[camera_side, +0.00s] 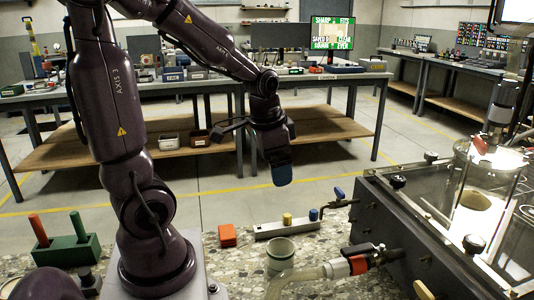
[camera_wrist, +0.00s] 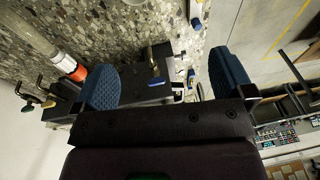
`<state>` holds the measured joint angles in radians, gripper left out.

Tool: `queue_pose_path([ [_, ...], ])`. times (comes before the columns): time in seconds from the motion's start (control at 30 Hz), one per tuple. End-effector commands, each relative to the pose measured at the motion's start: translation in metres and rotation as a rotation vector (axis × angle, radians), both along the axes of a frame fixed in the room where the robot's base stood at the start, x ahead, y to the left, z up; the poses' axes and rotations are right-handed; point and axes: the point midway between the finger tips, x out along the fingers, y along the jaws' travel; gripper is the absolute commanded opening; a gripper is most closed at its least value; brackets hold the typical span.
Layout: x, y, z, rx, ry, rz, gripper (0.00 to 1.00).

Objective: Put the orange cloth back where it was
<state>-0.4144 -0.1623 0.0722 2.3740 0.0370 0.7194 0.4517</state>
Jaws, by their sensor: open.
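A small, flat orange square (camera_side: 228,235), which looks like the folded orange cloth, lies on the speckled counter in the side view, left of a grey block with knobs. I cannot make it out in the wrist view. My gripper (camera_side: 258,152) hangs in the air well above the counter, up and to the right of the cloth in the side view, not touching it. In the wrist view my gripper (camera_wrist: 164,65) has its two blue-padded fingers wide apart, with nothing held between them.
The grey block (camera_side: 287,229) carries yellow and blue knobs. The glass-topped tank (camera_side: 440,215) fills the right. A green holder (camera_side: 66,250) with red and green handles is at left.

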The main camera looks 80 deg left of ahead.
Motion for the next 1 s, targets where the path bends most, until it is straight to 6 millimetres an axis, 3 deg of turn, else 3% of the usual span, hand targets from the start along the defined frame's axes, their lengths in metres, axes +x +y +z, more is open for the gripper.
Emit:
queue_pose_path([
  [0.03,0.001,-0.024,0.019,0.003,-0.058,-0.019,0.99],
  [0.1,-0.003,-0.053,0.039,-0.009,-0.123,-0.026,0.99],
  [0.2,-0.014,-0.087,0.061,-0.036,-0.202,-0.034,0.99],
  [0.33,-0.03,-0.116,0.077,-0.075,-0.273,-0.039,0.99],
  [0.5,-0.041,-0.13,0.085,-0.103,-0.309,-0.039,0.99],
  [1.0,-0.042,-0.13,0.085,-0.104,-0.31,-0.036,0.99],
])
